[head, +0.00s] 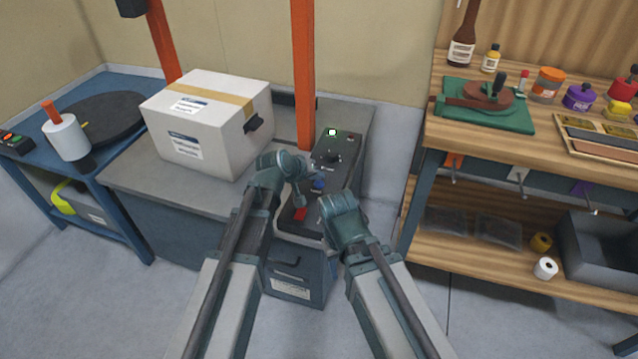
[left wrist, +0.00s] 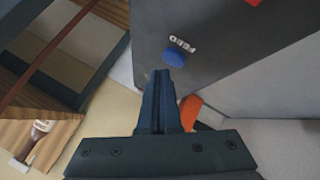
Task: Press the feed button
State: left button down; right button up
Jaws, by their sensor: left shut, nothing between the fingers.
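The blue feed button (left wrist: 175,57), with the word FEED beside it, sits on a dark control panel. In the head view the button (head: 318,185) shows on the black panel (head: 340,142) on the grey bench. My left gripper (left wrist: 160,74) is shut and empty, its fingertips close to the button; I cannot tell whether they touch it. In the head view this gripper (head: 299,198) is small beside the panel, partly hidden by its wrist. My right wrist shows right of the panel's near end; its fingers cannot be made out.
A taped white carton (head: 205,125) stands left of the panel, and an orange post (head: 303,75) rises behind it. A red patch (head: 300,213) lies nearer on the panel. A wooden workbench (head: 440,120) with bottles and tools stands at the right.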

aim_at(317, 186)
pick_arm(q)
jog(key=shift+f, duration=0.15)
dwell(0.4)
jog(key=shift+f+b, duration=0.25)
jog(key=shift+b, duration=0.2)
jog(key=shift+f+b, duration=0.4)
jog(key=shift+f, duration=0.05)
dwell(0.5)
jog(key=shift+r, duration=0.1)
jog(key=shift+r+p, duration=0.8)
jog(key=shift+p, duration=0.05)
notch_tip(317, 186, up, 5)
jog(key=p, duration=0.5)
